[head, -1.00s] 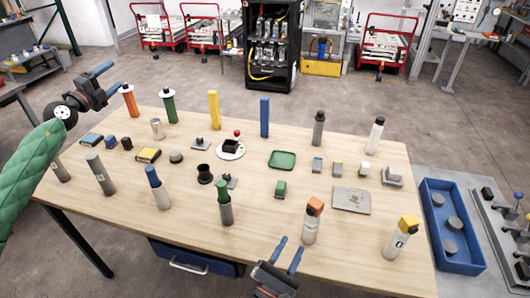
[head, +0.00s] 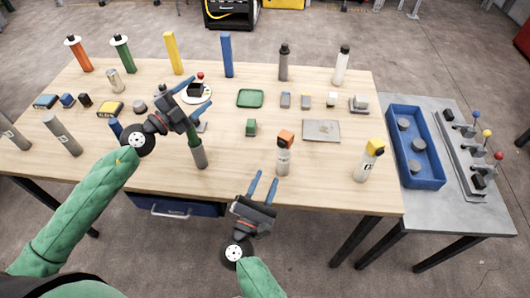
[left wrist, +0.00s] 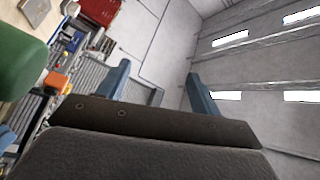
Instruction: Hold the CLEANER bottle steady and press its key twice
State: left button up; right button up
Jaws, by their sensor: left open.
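Two white spray-type bottles stand upright near the table's front edge in the head view. One has an orange top (head: 284,155), the other a yellow top (head: 368,162). Their labels are too small to read, so I cannot tell which is the CLEANER bottle. My left gripper (head: 204,90) is open and empty above the left middle of the table, left of both bottles. Its two blue fingers are apart in the left wrist view (left wrist: 158,70). My right gripper (head: 264,182) has its fingers apart, empty, just in front of the table edge, below and left of the orange-topped bottle.
A green tray (head: 250,99) and a grey plate (head: 322,131) lie mid-table. Tall posts and bottles line the back. A blue bin (head: 434,180) stands on the right side table.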

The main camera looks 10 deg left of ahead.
pick_arm(q)
jog(key=s+d+g+h, duration=0.1)
jog(key=s+d+h, duration=0.1)
jog(key=s+d, duration=0.6)
jog(key=n+g+h, duration=0.3)
jog(key=n+g, duration=0.3)
jog(key=g, duration=0.3)
send_near(290, 150)
jog(key=w+d+f, duration=0.2)
jog(key=w, duration=0.1)
jog(key=shift+s+f+x, duration=0.1)
jog(key=shift+f+x, duration=0.05)
jog(key=shift+x, duration=1.8)
jog(key=shift+s+f+x, duration=0.1)
jog(key=shift+x, duration=1.85)
jog(key=shift+d, duration=0.1)
jog(key=c, duration=1.3)
jog(key=shift+o, duration=0.2)
pick_arm(e)
grip_shut()
